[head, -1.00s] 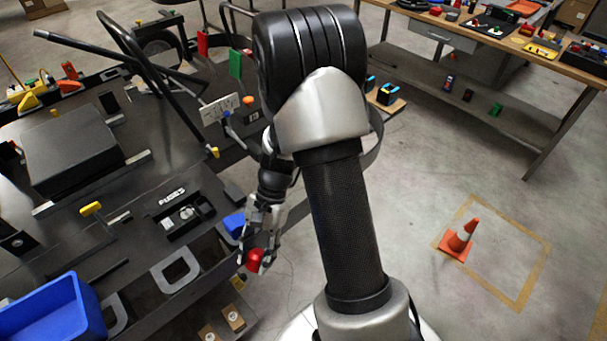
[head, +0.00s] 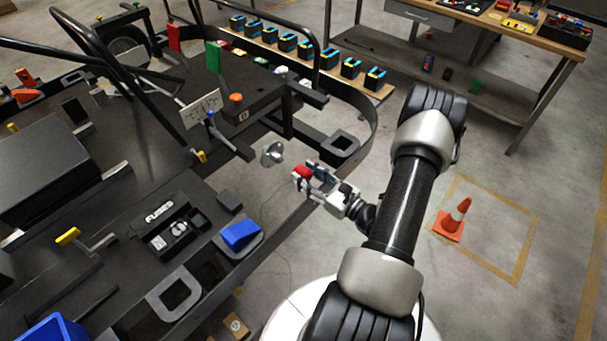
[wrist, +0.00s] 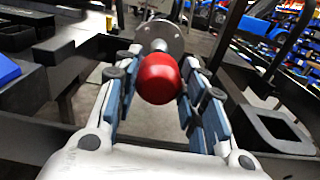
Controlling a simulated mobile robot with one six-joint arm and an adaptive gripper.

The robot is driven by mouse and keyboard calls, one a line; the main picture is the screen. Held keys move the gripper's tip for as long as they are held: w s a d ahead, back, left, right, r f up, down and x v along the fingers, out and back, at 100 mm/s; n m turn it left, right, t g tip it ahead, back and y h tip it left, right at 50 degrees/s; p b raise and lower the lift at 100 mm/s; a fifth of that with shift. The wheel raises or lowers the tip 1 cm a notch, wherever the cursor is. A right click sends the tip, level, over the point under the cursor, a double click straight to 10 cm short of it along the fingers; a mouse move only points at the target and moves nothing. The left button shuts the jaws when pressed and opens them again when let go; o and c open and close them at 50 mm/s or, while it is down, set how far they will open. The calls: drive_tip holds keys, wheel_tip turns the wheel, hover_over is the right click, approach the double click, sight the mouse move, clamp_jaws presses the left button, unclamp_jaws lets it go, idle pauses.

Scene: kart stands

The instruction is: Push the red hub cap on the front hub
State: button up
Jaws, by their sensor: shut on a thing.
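The red hub cap (head: 302,172) is held between the fingertips of my gripper (head: 309,178). In the wrist view the cap (wrist: 159,78) is a round red dome between the two blue-padded fingers of my gripper (wrist: 157,92). The front hub (head: 272,153) is a bare grey metal disc with a stub, to the left of the cap in the head view. In the wrist view the hub (wrist: 160,38) is straight beyond the cap, its lower part partly covered by it. A gap shows between cap and hub in the head view.
The kart's black frame rail and a square bracket (head: 341,149) lie close beyond my gripper. A blue block (head: 240,235) sits at the kart's near edge. A row of blue-and-black items (head: 304,49) lines a shelf behind.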

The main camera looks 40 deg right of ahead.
sight(281, 159)
drive_tip(key=shift+s, duration=0.1)
idle(0.3)
drive_tip(key=shift+w+a, duration=0.2)
drive_tip(key=shift+w, duration=2.7)
drive_tip(key=shift+w+a+b, duration=0.15)
drive_tip(key=shift+w+b, duration=0.55)
drive_tip(key=shift+w, duration=1.1)
drive_tip(key=o, duration=0.9)
drive_tip(key=shift+o, duration=0.2)
drive_tip(key=s, duration=1.2)
drive_tip(key=shift+d, duration=0.4)
